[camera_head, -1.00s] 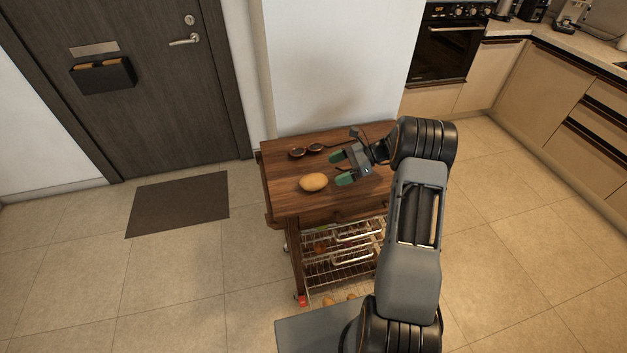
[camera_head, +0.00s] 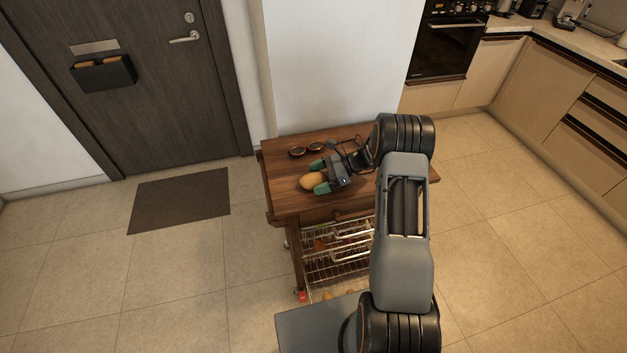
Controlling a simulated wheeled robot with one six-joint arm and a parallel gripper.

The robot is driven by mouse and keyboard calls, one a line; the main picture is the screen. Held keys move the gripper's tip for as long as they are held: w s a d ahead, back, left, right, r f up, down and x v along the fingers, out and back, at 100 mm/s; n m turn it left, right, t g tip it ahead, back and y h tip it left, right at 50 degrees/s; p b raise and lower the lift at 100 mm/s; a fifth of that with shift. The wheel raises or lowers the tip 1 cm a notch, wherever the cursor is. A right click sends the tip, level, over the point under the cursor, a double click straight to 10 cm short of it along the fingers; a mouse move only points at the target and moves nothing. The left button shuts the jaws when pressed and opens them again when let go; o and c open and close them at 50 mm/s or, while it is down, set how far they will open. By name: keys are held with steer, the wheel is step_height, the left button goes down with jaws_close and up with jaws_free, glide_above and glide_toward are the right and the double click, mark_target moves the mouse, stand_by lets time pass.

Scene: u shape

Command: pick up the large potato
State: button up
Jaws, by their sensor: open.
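The large potato (camera_head: 311,181) is tan and oval and lies on the wooden top of a small cart (camera_head: 284,196). My gripper (camera_head: 319,176) has green fingertips and reaches in from the right. Its jaws are open, with one fingertip on the far side of the potato and one on the near side. The potato's right end is between the fingers and partly hidden by them. I cannot tell whether the fingers touch it.
Sunglasses (camera_head: 306,150) lie on the cart top behind the potato. A white wall (camera_head: 330,70) stands behind the cart. Wire baskets (camera_head: 335,258) hang below the top. A dark mat (camera_head: 180,200) lies on the open floor to the left.

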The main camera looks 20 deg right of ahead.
steer(key=c, duration=1.1)
steer(key=shift+r, duration=0.15)
